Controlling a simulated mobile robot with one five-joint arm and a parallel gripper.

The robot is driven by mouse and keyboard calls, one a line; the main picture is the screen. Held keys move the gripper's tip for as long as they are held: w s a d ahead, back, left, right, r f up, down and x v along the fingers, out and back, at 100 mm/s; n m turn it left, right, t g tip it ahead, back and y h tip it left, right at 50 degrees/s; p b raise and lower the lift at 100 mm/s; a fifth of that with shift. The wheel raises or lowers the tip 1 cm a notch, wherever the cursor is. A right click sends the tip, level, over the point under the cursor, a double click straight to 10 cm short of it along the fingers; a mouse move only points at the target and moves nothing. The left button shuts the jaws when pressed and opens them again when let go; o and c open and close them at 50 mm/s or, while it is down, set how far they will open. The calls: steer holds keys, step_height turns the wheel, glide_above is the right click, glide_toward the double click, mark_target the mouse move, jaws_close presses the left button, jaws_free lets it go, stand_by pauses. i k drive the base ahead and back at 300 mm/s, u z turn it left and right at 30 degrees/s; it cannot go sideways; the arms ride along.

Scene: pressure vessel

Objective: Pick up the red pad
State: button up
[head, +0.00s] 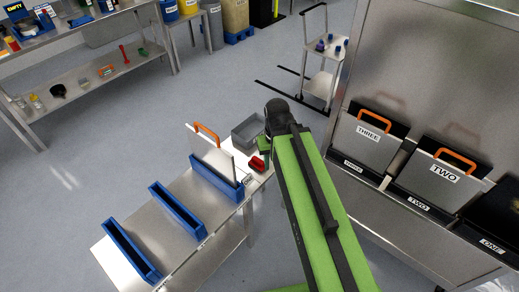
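A small red pad (257,163) lies on the metal bench (185,212), near its far right end. It is to the right of a blue slotted holder (217,178) and close to a grey bin (247,131). My green arm reaches up from the bottom of the head view and ends in a black joint (281,114) above and to the right of the pad. A small dark green piece (264,146) shows between the arm and the pad; I cannot tell what it is. My gripper's fingers cannot be made out, hidden by or blended with the arm's end.
Two empty blue holders (177,209) (131,251) are nearer. Panels marked THREE (368,134) and TWO (445,174) sit in the steel vessel wall at right. A trolley (322,82) stands behind.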

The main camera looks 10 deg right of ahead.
mark_target(255, 163)
steer(key=i, duration=0.4)
steer(key=u, duration=0.05)
steer(key=k, duration=1.05)
steer(key=u, duration=1.25)
steer(key=k, duration=0.4)
steer(key=i, duration=1.55)
steer(key=u, duration=0.05)
